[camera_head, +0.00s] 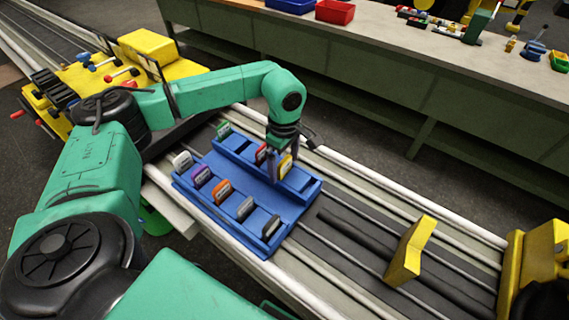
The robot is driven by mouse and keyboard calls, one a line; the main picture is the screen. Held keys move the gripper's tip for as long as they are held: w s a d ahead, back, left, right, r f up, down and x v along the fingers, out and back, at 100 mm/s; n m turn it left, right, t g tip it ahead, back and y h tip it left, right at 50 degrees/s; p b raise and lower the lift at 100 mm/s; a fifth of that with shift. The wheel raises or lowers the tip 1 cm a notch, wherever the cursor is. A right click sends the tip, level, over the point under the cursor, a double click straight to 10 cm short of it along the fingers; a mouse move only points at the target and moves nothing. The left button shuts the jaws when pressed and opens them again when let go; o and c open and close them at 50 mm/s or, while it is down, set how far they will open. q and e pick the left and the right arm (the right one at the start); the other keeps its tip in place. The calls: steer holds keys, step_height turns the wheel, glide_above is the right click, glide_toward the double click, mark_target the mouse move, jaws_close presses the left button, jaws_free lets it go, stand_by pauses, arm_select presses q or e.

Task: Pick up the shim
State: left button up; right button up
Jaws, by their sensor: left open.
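Several small coloured shim-like pieces stand upright in slots of a blue tray (245,182) on the conveyor. The frame does not show which one is the task's shim. A red piece (261,154) and a yellow piece (286,166) are in the back row. My left gripper (274,170) is open and points down at the back row, between the red and yellow pieces. It partly hides them; contact cannot be told. My right gripper is out of view.
A white piece (182,160) and a green piece (224,130) stand at the tray's left end. A yellow angled plate (409,252) stands on the conveyor to the right. White rails (400,198) border the conveyor. A long workbench (400,58) holds bins and tools behind.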

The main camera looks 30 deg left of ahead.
arm_select(q)
steer(key=shift+w+f, duration=0.1)
steer(key=shift+w, duration=0.05)
steer(key=c, duration=1.3)
